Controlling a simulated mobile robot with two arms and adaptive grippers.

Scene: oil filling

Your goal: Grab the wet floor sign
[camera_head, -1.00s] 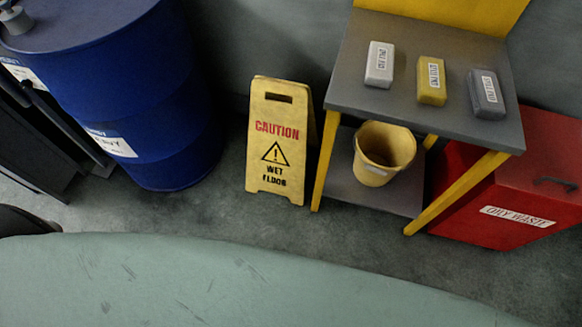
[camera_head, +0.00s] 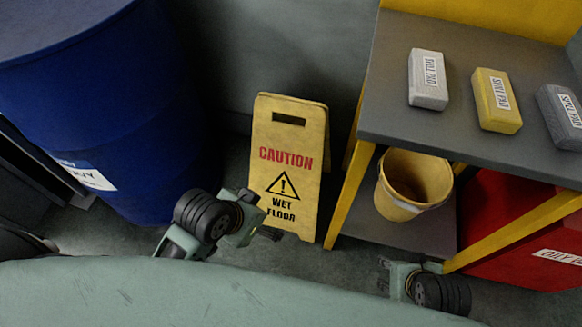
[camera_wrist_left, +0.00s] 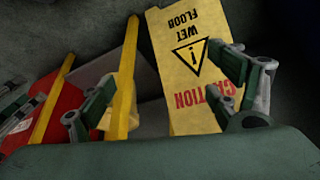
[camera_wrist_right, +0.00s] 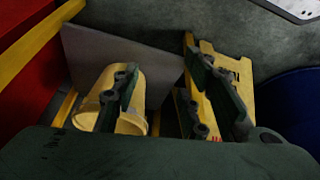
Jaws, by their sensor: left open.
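The yellow wet floor sign (camera_head: 290,140) stands upright on the floor, with a slot near its top. My left gripper (camera_head: 268,234) is open, overlapping the sign's lower left corner in the head view. In the left wrist view the sign (camera_wrist_left: 182,75) appears upside down, partly behind one finger of the left gripper (camera_wrist_left: 160,72). I cannot tell whether they touch. My right gripper (camera_head: 384,273) is low, right of the sign. In the right wrist view its fingers (camera_wrist_right: 160,62) are spread and empty, with the sign (camera_wrist_right: 242,76) partly hidden behind one finger.
A blue drum (camera_head: 120,110) stands left of the sign. A grey and yellow shelf table (camera_head: 455,110) stands close on its right, with several labelled blocks on top and a yellow bucket (camera_head: 385,205) below. A red oily waste box (camera_head: 500,230) is farther right.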

